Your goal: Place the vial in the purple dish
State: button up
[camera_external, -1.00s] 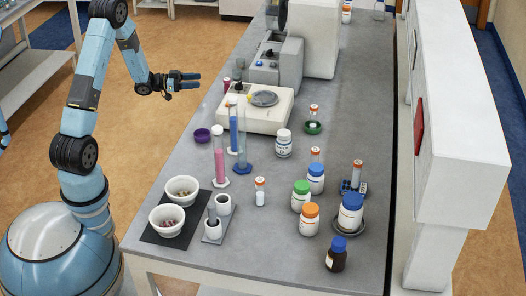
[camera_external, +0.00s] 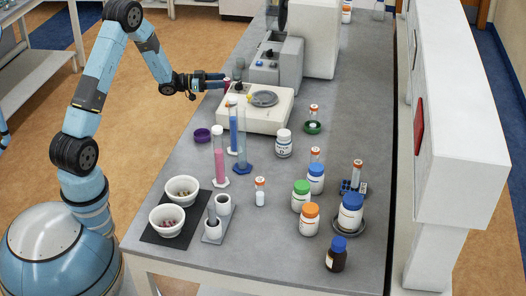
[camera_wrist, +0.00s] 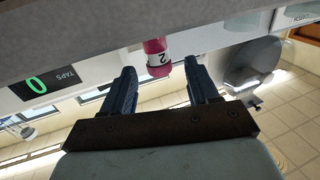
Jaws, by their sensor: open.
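A small magenta vial-like thing (camera_external: 227,87) stands at the far left edge of the bench, beside the balance. The purple dish (camera_external: 202,135) lies nearer on the left bench edge and looks empty. Other vials with orange caps stand at the front middle (camera_external: 260,192), in a green dish (camera_external: 313,126) and in a blue rack (camera_external: 346,187).
The balance (camera_external: 254,108) stands right of my gripper. Tall pink (camera_external: 220,165) and blue (camera_external: 234,130) cylinders stand near the purple dish. White bowls (camera_external: 168,219) sit on a dark mat in front. Several capped jars (camera_external: 301,197) stand at the right.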

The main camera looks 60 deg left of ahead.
aim_at(225, 76)
jog(key=x, duration=0.3)
jog(key=shift+w+d+f, duration=0.1)
jog(key=shift+w+d, duration=0.05)
jog(key=shift+w, duration=0.05)
grip_shut()
dwell(0.3)
